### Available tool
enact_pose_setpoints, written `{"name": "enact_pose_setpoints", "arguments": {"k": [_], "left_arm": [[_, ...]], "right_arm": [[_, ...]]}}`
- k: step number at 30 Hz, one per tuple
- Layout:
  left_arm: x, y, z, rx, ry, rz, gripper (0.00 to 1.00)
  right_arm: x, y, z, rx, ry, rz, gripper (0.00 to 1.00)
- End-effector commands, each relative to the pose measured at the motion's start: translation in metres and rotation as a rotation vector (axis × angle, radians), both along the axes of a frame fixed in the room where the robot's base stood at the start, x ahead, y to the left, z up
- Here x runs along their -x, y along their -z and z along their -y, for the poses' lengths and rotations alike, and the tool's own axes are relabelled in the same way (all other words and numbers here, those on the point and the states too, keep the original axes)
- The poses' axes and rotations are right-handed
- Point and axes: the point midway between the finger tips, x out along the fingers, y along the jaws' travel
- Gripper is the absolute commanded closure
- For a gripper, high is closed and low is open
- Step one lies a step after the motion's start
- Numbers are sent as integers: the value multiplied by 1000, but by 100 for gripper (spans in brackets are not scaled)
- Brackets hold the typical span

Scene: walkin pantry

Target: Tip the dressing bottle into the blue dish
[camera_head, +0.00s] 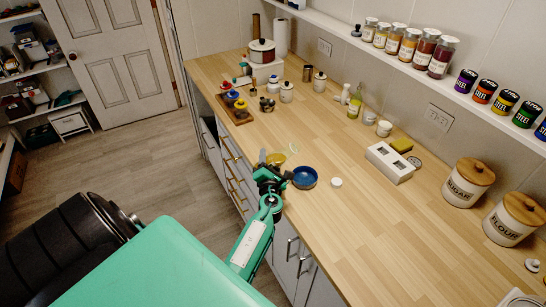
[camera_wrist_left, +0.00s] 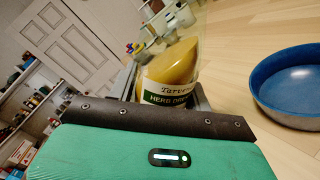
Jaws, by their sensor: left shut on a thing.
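My left gripper (camera_head: 270,176) is shut on the dressing bottle, near the front edge of the wooden counter. In the left wrist view the bottle (camera_wrist_left: 170,82) is clear, holds yellow dressing and carries a label reading "HERB DRE...". The dressing's surface slants across the bottle; its lower part is hidden behind the gripper. The blue dish (camera_head: 305,178) sits on the counter just right of the gripper. In the left wrist view the dish (camera_wrist_left: 290,105) is right of the bottle, apart from it, and its visible inside looks empty. My right gripper does not show.
A small white round thing (camera_head: 336,182) lies right of the dish. A white box with dark openings (camera_head: 390,163) stands farther right. Sugar (camera_head: 468,182) and flour (camera_head: 514,219) canisters stand at the right. A wooden board (camera_head: 236,108) with small items lies farther back. The counter's middle is clear.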

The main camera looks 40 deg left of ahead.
Motion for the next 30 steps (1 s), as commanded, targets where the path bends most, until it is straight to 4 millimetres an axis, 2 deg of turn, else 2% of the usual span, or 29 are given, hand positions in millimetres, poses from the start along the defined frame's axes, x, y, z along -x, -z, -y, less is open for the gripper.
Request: {"name": "enact_pose_setpoints", "arguments": {"k": [8, 27, 30], "left_arm": [[5, 0, -8, -123, 1, -93, 87], [12, 19, -17, -463, 2, -354, 87], [12, 21, -16, -465, 0, -354, 87]], "right_arm": [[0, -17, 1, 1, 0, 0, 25], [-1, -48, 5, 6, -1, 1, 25], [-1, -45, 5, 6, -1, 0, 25]]}}
